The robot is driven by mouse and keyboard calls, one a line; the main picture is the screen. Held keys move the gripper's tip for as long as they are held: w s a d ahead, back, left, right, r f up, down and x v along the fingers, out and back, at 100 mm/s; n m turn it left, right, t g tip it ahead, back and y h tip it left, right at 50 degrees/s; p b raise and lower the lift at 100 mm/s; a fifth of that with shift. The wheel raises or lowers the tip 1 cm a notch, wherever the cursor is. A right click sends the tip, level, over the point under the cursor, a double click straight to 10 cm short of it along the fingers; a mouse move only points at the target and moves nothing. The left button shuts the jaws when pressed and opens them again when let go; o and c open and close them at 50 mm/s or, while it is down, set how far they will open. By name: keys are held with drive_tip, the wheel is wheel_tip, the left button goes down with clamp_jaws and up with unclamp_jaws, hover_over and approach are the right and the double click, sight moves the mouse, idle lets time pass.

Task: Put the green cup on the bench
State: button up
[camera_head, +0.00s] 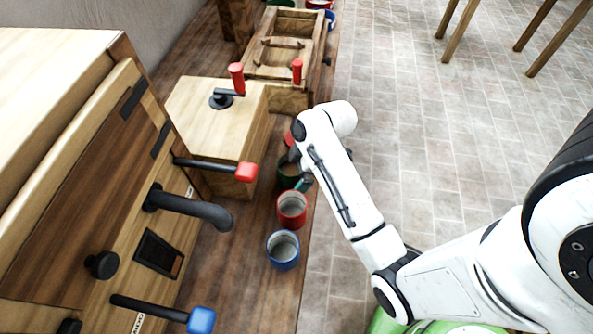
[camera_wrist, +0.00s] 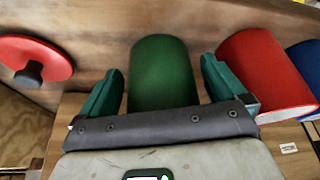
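The green cup (camera_head: 286,170) stands on the wooden bench (camera_head: 240,285) at its right edge, partly hidden by my gripper (camera_head: 298,170) in the head view. In the wrist view the green cup (camera_wrist: 162,75) lies between the two teal fingers of my gripper (camera_wrist: 160,66). The fingers are spread, one on each side of the cup, with slim gaps showing. Whether they touch the cup lower down is hidden.
A red cup (camera_head: 292,210) stands close beside the green one, with a blue cup (camera_head: 283,250) nearer. A red lid with a black knob (camera_wrist: 35,60) lies on the other side. A wooden machine with levers (camera_head: 120,190) and a wooden box (camera_head: 220,130) fill the bench's left side.

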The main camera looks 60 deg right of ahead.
drive_tip(key=p+v, duration=0.4)
drive_tip(key=v, duration=0.8)
